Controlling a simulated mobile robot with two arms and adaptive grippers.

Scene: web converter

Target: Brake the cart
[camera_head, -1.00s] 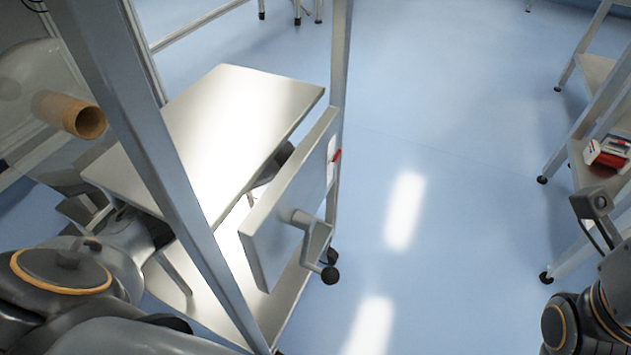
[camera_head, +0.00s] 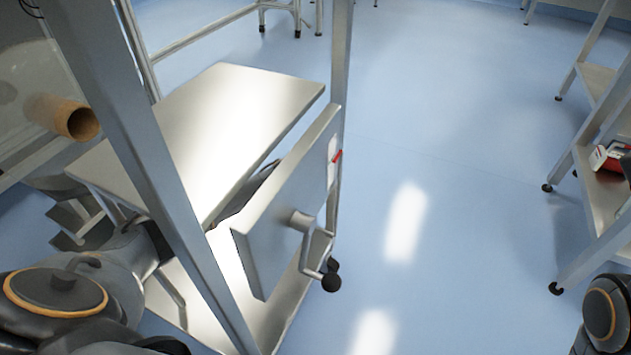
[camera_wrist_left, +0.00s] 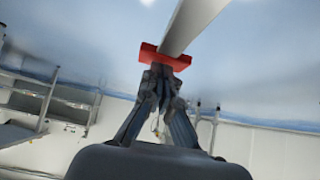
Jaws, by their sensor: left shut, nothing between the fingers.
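The cart is a metal frame (camera_head: 340,80) with a flat tabletop (camera_head: 225,110) and an upright side panel (camera_head: 285,215). A small red piece (camera_head: 337,156) shows at the panel's far edge. In the left wrist view, a red block (camera_wrist_left: 165,57) sits at the end of a metal bar (camera_wrist_left: 192,22). My left gripper (camera_wrist_left: 163,72) is shut and empty, with its fingertips at the red block; I cannot tell whether they touch. In the head view the gripper is mostly hidden behind the cart. My right gripper is out of view.
A cardboard tube (camera_head: 75,118) is at the left. A shelf rack (camera_head: 590,190) holding a red and white item (camera_head: 608,158) stands at the right. The blue floor (camera_head: 450,150) between cart and rack is clear.

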